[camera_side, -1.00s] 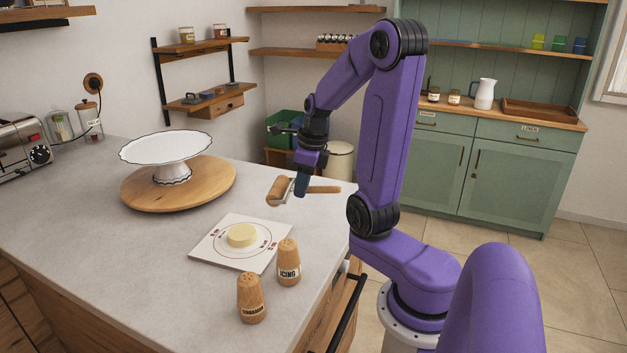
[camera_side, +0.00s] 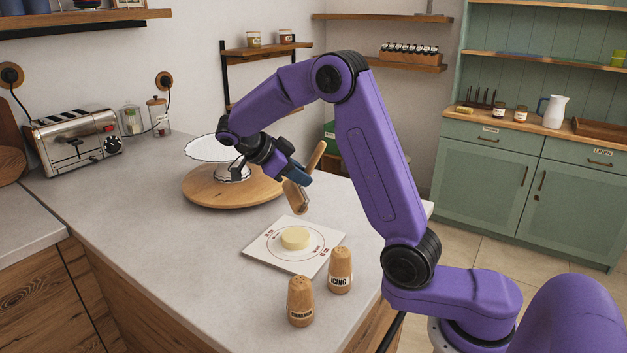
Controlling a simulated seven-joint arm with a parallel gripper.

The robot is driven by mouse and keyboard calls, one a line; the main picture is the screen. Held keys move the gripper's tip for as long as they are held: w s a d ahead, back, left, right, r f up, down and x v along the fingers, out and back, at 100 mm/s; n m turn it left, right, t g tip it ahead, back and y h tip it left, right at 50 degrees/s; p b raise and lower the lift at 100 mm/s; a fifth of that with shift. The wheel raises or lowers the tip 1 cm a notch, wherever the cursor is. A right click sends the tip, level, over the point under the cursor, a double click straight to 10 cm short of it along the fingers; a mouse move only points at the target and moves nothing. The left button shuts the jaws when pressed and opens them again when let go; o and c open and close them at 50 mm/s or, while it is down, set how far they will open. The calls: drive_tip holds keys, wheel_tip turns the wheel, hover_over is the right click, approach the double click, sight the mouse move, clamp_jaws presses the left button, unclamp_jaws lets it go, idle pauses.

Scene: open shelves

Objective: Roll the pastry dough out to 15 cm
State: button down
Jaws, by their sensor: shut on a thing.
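The pastry dough (camera_side: 295,238) is a small, thick, pale yellow disc. It sits in the middle of a white square mat (camera_side: 263,255) printed with red rings and marks. My gripper (camera_side: 297,178) is shut on a wooden rolling tool (camera_side: 296,197), which has a roller at its lower end and a handle pointing up. The tool is tilted and held above the counter, just behind the mat and apart from the dough. My fingers hide part of the tool.
Two wooden shakers, one marked ICING (camera_side: 340,270) and one marked CINNAMON (camera_side: 300,302), stand close in front of the mat. A white cake stand (camera_side: 212,149) on a round wooden board (camera_side: 215,198) stands behind my gripper. A toaster (camera_side: 75,145) is at the back left. The counter left of the mat is clear.

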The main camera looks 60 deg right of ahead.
sight(300, 193)
drive_tip(key=shift+f, duration=2.45)
drive_tip(key=c, duration=1.7)
unclamp_jaws()
clamp_jaws()
drive_tip(key=shift+f, duration=1.85)
